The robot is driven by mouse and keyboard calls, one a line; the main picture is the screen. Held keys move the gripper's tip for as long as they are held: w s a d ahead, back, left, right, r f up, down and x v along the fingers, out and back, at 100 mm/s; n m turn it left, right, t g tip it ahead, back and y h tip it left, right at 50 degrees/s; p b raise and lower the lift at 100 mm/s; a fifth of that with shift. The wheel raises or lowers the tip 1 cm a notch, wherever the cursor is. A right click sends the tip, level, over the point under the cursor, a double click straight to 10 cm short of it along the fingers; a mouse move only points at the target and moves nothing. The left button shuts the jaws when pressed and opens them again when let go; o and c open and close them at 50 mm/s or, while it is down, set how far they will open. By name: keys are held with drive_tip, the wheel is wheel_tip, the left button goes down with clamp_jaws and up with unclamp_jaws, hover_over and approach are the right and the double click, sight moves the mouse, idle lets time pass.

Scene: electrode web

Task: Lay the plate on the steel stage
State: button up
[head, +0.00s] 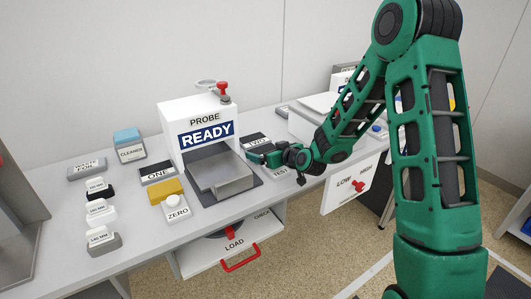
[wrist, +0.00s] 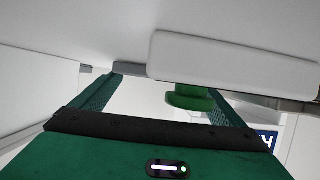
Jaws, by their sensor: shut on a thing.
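The steel stage (head: 222,174) is a grey flat-topped metal block under the white probe housing (head: 197,118), which reads READY. My gripper (head: 254,157) is low over the bench, just right of the stage, between the TWO label and the TEST block (head: 281,172).
A yellow block (head: 167,190) and the ZERO button (head: 177,208) stand left of the stage. Several small labelled blocks (head: 98,211) and a blue-topped CLEANER box (head: 129,145) are farther left. An open LOAD drawer (head: 205,258) juts out below. A LOW/HIGH panel (head: 345,190) hangs at right.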

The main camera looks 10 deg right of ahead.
drive_tip(key=shift+s+f, duration=0.35)
drive_tip(key=shift+f, duration=0.25)
drive_tip(key=o, duration=1.2)
drive_tip(key=shift+f, duration=0.1)
drive_tip(key=shift+c, duration=0.2)
drive_tip(key=shift+w+r, duration=0.2)
drive_tip(key=shift+r, duration=0.15)
drive_tip(key=shift+s+d+f, duration=0.1)
drive_tip(key=shift+s+d, duration=0.15)
drive_tip(key=v, duration=0.5)
drive_tip(key=r+v, duration=0.1)
drive_tip(key=v, duration=0.5)
drive_tip(key=shift+a+r, duration=0.1)
drive_tip(key=shift+r, duration=0.1)
